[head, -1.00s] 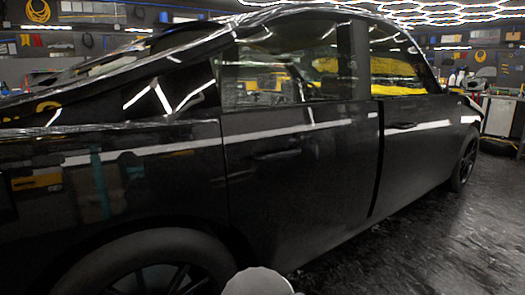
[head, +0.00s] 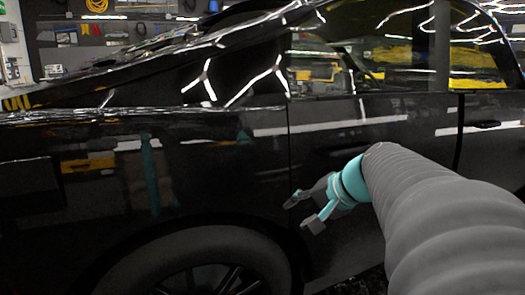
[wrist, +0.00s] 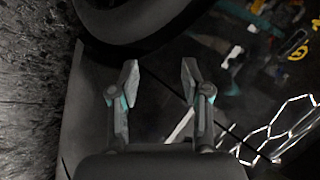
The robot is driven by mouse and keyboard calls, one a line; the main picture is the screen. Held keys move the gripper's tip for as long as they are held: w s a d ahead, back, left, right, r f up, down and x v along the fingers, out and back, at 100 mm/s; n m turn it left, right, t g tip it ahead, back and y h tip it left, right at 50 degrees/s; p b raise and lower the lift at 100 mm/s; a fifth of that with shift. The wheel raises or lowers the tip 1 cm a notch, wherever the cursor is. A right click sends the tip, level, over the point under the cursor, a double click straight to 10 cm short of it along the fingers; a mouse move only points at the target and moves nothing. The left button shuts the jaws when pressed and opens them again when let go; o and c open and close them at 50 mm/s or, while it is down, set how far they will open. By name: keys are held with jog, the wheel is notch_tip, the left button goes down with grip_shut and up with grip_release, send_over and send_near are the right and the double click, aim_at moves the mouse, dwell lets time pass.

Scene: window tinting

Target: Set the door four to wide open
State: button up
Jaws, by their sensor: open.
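A black car fills the head view, seen from its side. Its rear door (head: 350,122) lies right of a seam by the rear wheel arch and looks closed, flush with the body. The front door (head: 490,150) is at the right edge, beyond another gap line. My gripper (head: 299,213) is open and empty, in front of the panel near that rear seam and above the wheel. The wrist view also shows my gripper (wrist: 160,75) with its fingers apart and nothing between them.
The rear wheel (head: 205,265) and its arch are below and left of my gripper. Glossy dark floor (wrist: 30,90) shows at the left of the wrist view. A wall with tools (head: 100,30) stands behind the car.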

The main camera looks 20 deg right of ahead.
jog(key=w+d+r+m+t, duration=0.2)
jog(key=d+r, duration=0.1)
jog(key=d, duration=0.5)
jog(key=w+d+r+m+t, duration=0.1)
jog(key=d+r+m+t, duration=0.1)
jog(key=d, duration=0.6)
jog(key=m+t+h+b, duration=0.1)
jog(key=m+t+h, duration=0.2)
send_near(359, 151)
jog(key=x, duration=1.1)
grip_shut()
